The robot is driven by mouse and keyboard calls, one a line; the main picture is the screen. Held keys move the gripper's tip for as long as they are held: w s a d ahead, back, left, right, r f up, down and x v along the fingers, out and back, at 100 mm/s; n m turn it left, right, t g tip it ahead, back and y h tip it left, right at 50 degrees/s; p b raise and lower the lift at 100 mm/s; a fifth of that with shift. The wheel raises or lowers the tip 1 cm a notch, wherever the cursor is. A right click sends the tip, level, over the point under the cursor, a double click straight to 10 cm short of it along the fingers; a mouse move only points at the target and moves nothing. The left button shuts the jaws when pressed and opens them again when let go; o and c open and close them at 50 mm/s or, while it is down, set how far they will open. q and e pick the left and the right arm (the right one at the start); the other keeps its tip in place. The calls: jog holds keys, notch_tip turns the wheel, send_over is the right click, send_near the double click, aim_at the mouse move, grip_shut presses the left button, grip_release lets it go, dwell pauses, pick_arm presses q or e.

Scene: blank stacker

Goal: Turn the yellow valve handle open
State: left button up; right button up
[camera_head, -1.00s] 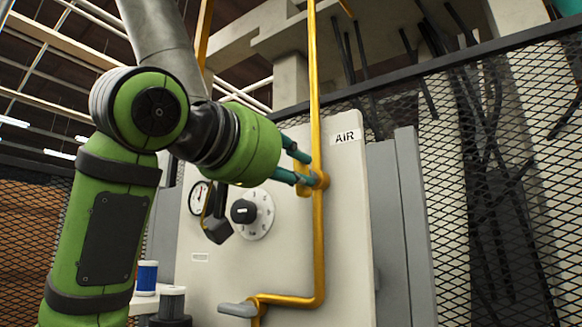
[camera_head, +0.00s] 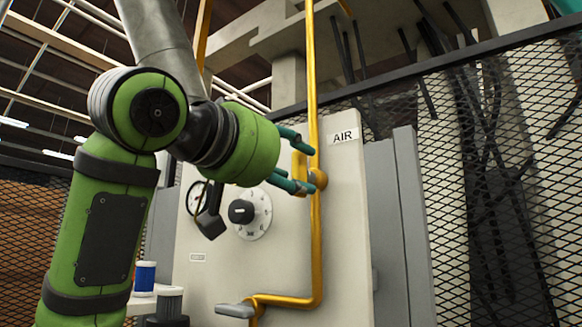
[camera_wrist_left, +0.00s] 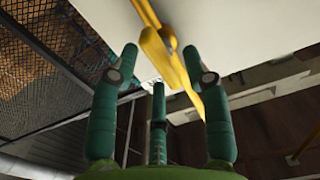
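The yellow valve handle (camera_head: 299,166) sits on the yellow vertical pipe (camera_head: 316,230), by the AIR label. My left gripper (camera_head: 307,169) has its teal fingers spread, one above the handle and one below it. In the left wrist view, the yellow handle (camera_wrist_left: 158,50) lies just past the fingertips, between the two outer fingers of my left gripper (camera_wrist_left: 160,62). The fingers look apart from the handle, though the far side of the handle is hidden. My right gripper is in neither view.
A pale panel (camera_head: 280,265) stands behind the pipe, with a round black dial (camera_head: 240,211) and a gauge below my wrist. A grey lever (camera_head: 236,310) is at the lower pipe end. Mesh fencing (camera_head: 500,200) fills the right side. Spools (camera_head: 145,277) stand at lower left.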

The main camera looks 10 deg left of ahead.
pick_arm(q)
jog(key=shift+w+f, duration=0.1)
jog(key=shift+w, duration=0.05)
jog(key=v, duration=1.2)
dwell(0.3)
